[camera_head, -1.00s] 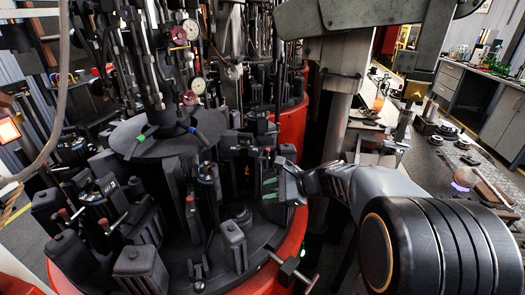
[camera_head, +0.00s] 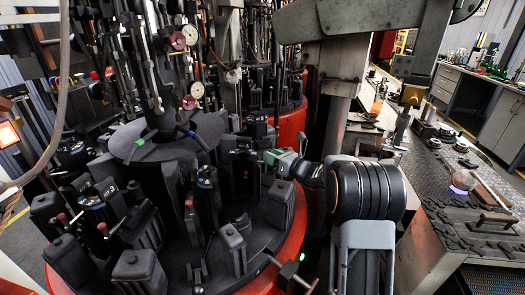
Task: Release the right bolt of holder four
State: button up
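A rotary mould carousel with a red rim (camera_head: 290,243) carries several black mould holders. Number labels are hard to read; one holder at left (camera_head: 108,190) seems to show a 3. A dark holder (camera_head: 206,180) stands at the centre and another (camera_head: 243,172) right of it; I cannot tell for certain which is four. A red-tipped bolt (camera_head: 188,204) stands beside the centre holder. My gripper (camera_head: 271,157), with green on its fingertips, is at the right side of the right-hand holder. Its fingers are too small to read, and any bolt there is hidden.
Black blocks (camera_head: 280,203) and (camera_head: 232,248) stand on the carousel below my gripper. A rod with a handle (camera_head: 290,272) sticks out at the front rim. A grey post (camera_head: 318,120) rises close behind my arm. A workbench (camera_head: 455,215) lies at right.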

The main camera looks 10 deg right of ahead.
jog(key=shift+p+x, duration=0.3)
jog(key=shift+x, duration=2.1)
grip_shut()
jog(key=shift+s, duration=0.1)
